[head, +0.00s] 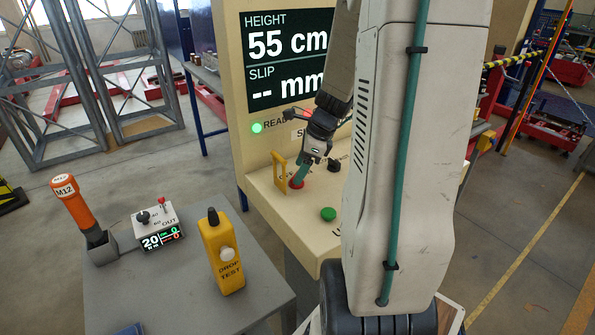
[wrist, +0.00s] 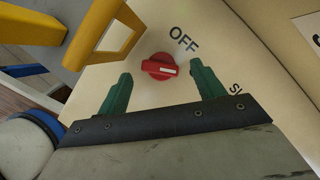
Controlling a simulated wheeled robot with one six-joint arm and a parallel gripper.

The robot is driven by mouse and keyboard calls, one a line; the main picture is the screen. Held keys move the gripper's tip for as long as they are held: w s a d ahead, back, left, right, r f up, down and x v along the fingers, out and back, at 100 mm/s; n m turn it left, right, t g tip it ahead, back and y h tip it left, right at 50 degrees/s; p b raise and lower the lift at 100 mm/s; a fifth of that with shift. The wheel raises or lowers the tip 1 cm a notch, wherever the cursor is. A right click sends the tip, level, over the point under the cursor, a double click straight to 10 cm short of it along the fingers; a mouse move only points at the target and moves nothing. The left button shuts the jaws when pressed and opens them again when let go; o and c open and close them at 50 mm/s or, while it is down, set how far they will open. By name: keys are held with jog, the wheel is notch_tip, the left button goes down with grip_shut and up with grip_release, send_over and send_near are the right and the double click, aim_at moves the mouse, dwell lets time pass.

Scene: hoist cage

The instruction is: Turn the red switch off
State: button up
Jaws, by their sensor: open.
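A yellow guard frame (head: 279,172) stands upright left of the switch, close to my gripper. A green button (head: 328,214) and a black knob (head: 334,165) are on the same panel. A display (head: 290,55) reads 55 cm. A grey table (head: 150,290) holds a yellow pendant (head: 222,255).

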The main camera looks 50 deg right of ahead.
jog(key=shift+x, duration=1.05)
jog(key=c, duration=0.9)
jog(key=shift+c, duration=0.2)
jog(key=o, duration=0.9)
jog(key=shift+o, duration=0.2)
jog(key=v, duration=0.8)
